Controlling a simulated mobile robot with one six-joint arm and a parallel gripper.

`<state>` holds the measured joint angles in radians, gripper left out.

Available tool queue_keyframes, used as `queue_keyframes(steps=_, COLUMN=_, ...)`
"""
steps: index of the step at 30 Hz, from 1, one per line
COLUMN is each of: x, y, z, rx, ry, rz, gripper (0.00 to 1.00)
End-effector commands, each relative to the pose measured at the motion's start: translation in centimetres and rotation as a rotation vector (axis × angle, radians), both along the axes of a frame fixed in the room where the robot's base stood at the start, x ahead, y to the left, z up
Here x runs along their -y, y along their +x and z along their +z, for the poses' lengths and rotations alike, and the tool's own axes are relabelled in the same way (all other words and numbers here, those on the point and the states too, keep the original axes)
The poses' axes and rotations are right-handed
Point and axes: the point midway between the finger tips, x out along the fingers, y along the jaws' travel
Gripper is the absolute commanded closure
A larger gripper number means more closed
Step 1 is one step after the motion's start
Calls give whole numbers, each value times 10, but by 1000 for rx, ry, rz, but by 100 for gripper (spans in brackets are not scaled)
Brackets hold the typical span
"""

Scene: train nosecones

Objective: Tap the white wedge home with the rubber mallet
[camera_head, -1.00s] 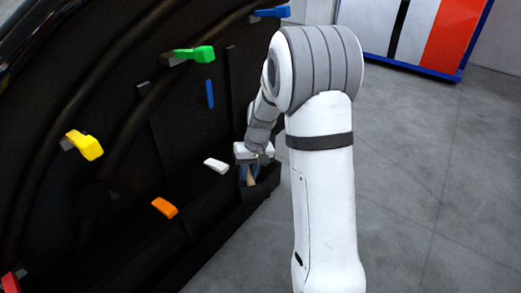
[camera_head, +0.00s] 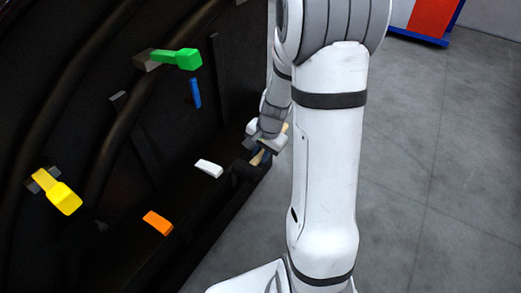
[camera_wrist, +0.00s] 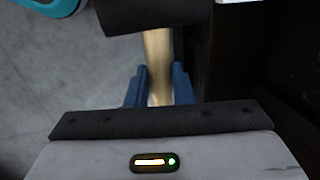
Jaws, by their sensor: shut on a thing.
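The white wedge (camera_head: 208,168) sits on the black nosecone's lower ledge in the head view. A white edge (camera_wrist: 238,1) at the top of the wrist view may be this wedge. My gripper (camera_head: 261,154) is to its right, apart from it. In the wrist view my gripper's blue fingers (camera_wrist: 160,75) are shut on the pale wooden handle of the rubber mallet (camera_wrist: 157,48). The mallet's black head (camera_wrist: 150,14) is beyond the fingers. In the head view the head is hard to tell from the dark ledge.
Other wedges are on the black nosecone (camera_head: 150,175): orange (camera_head: 158,222), yellow (camera_head: 62,197), green (camera_head: 178,58) and blue (camera_head: 195,93). A teal-rimmed thing (camera_wrist: 60,8) is at the wrist view's upper left.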

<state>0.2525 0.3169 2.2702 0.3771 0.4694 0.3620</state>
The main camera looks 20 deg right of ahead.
Motion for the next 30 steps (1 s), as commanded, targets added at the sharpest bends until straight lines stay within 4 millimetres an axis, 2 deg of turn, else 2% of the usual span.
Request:
queue_keyframes(steps=8, x=-2, y=2, z=-9, rx=-2, ry=5, rz=1, gripper=100)
queue_keyframes(steps=26, x=-12, y=16, z=-63, rx=-3, ry=5, rz=1, gripper=100)
queue_keyframes(steps=30, x=-17, y=23, z=-67, rx=-2, ry=4, rz=2, gripper=100)
